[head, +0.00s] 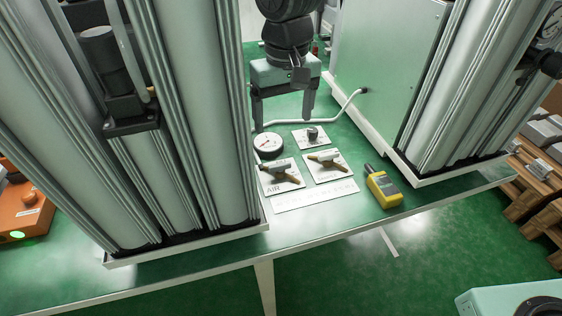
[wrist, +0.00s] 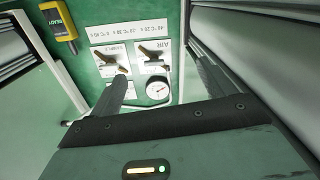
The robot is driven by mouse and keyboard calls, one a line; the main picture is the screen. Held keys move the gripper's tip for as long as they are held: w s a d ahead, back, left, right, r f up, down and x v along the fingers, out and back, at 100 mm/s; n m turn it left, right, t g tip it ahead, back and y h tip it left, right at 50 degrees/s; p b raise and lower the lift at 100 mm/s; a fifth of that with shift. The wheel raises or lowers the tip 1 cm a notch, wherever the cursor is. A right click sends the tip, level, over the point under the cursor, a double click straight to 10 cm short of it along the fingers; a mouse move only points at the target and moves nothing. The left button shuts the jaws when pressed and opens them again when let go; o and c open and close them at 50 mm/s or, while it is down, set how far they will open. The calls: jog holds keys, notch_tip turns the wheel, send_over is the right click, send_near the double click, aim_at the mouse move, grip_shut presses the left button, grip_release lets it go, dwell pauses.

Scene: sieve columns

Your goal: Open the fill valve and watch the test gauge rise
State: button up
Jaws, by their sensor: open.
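Two lever valves with brass-coloured handles stand on white plates on the green bench. In the wrist view the AIR valve (wrist: 152,56) and the other valve (wrist: 115,58) appear side by side. The round white gauge (head: 268,143) is behind the AIR plate; it also shows in the wrist view (wrist: 158,90). My gripper (head: 283,122) is open and empty, above and behind the valves, touching neither.
A small black knob (head: 313,133) sits on a plate behind the right valve. A yellow handheld device (head: 383,187) lies to the right. Tall sieve columns (head: 215,110) stand left, with more columns (head: 470,100) and a pale green cabinet (head: 385,60) right. A white hose (head: 345,108) runs behind.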

jog(key=m+b, duration=0.2)
send_near(280, 164)
notch_tip(280, 164, down, 9)
jog(key=shift+s+a+r+p, duration=0.15)
jog(key=shift+s+p, duration=0.05)
jog(key=shift+p, duration=0.9)
jog(key=c, duration=1)
